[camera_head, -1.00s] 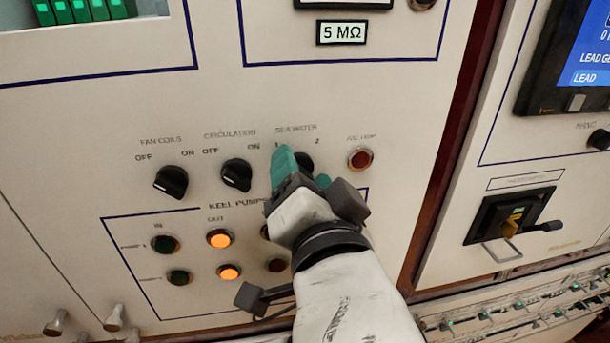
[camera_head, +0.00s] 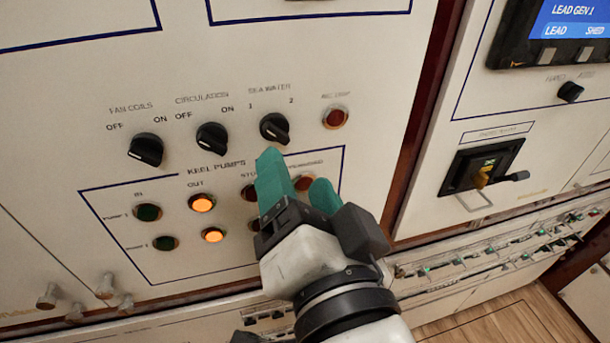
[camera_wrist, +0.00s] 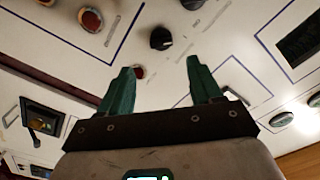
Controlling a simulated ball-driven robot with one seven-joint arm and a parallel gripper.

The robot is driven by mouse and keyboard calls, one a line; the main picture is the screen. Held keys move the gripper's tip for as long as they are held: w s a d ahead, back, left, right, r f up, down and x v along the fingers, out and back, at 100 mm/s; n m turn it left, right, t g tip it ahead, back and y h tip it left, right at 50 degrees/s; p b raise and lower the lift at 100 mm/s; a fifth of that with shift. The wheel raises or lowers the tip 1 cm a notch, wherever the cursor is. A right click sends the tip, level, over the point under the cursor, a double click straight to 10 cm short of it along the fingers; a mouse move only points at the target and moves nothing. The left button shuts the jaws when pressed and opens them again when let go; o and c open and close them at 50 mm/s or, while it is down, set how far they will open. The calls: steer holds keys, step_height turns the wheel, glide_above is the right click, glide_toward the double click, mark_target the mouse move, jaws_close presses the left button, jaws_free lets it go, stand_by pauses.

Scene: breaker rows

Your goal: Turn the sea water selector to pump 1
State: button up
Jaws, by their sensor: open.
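The sea water selector (camera_head: 274,128) is a black rotary knob on the cream panel, with marks 1 and 2 above it. Which mark it points to I cannot tell clearly. It also shows as a black knob (camera_wrist: 160,38) in the wrist view, beyond the fingertips and roughly between their lines. My gripper (camera_head: 296,172) has teal fingers, spread apart and empty. In the head view it is just below the selector, not around it. The wrist view shows both fingers of my gripper (camera_wrist: 158,68) apart, with a gap between them.
The circulation knob (camera_head: 211,139) and fan coils knob (camera_head: 146,150) stand left of the selector. A red lamp (camera_head: 335,117) is at its right. Keel pump lamps, including a lit orange one (camera_head: 202,202), lie below. A breaker handle (camera_head: 482,175) sits farther right.

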steer(key=shift+p+v, duration=1)
steer(key=shift+p, duration=1.45)
